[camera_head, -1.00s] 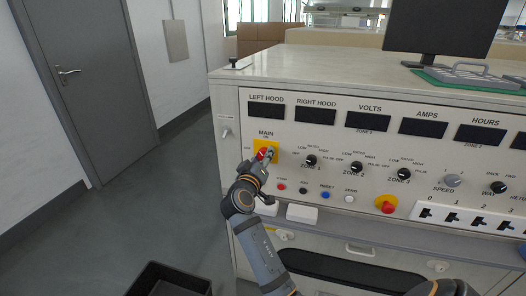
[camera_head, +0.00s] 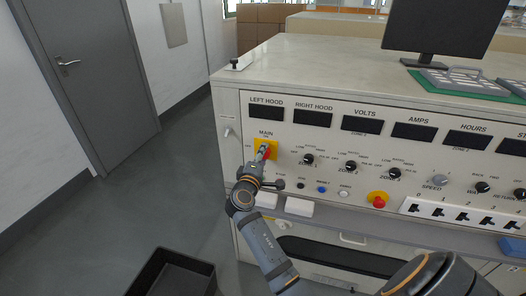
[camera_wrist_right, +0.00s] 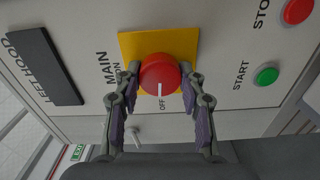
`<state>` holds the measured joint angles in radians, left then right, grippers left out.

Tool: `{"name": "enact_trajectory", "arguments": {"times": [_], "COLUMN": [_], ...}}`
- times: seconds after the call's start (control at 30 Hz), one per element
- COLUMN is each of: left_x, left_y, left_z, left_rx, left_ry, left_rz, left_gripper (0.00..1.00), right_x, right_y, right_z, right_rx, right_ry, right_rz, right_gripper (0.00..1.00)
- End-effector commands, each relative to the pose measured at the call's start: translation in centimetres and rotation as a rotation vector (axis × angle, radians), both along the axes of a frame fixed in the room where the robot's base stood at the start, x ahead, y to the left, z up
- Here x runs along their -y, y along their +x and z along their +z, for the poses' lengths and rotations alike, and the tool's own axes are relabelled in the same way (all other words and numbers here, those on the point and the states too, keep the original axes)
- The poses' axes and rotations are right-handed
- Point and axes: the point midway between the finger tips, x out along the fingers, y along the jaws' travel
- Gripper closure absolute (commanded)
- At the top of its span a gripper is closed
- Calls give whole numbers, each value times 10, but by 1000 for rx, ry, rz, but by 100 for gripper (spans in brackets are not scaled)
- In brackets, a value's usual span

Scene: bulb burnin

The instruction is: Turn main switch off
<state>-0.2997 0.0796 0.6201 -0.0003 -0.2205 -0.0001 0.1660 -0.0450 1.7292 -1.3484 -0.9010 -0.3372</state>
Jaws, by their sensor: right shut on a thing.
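The main switch is a red rotary knob (camera_wrist_right: 160,76) on a yellow plate (camera_wrist_right: 133,43). In the wrist view its white pointer line points at the OFF label. In the head view the yellow plate (camera_head: 272,144) sits at the left of the panel, below the MAIN lettering, and my gripper partly hides the knob. My right gripper (camera_wrist_right: 160,78) is shut on the red knob, with one finger on each side; it also shows in the head view (camera_head: 263,154). My left gripper is not in view.
A green START button (camera_wrist_right: 267,76) and a red STOP button (camera_wrist_right: 298,10) lie beside the switch. Black zone knobs (camera_head: 308,159) and a red emergency button (camera_head: 378,201) are further right. A ledge (camera_head: 350,220) runs below. A black bin (camera_head: 160,262) stands on the floor.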

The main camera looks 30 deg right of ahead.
Motion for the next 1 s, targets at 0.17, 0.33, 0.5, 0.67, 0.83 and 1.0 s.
{"name": "enact_trajectory", "arguments": {"times": [0.17,0.33,0.5,0.67,0.83,1.0], "left_x": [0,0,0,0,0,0], "left_y": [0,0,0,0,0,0], "left_z": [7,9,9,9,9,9], "left_rx": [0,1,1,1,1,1], "left_ry": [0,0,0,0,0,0], "left_rz": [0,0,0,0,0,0], "left_gripper": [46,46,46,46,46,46], "right_x": [0,0,0,0,0,0], "right_y": [0,0,0,0,0,0], "right_z": [1,0,-1,-1,-1,-1], "right_rx": [-46,-68,-74,-74,-75,-74], "right_ry": [-39,-58,-64,-64,-63,-62], "right_rz": [2,2,2,2,1,1], "right_gripper": [91,91,91,91,53,37]}}
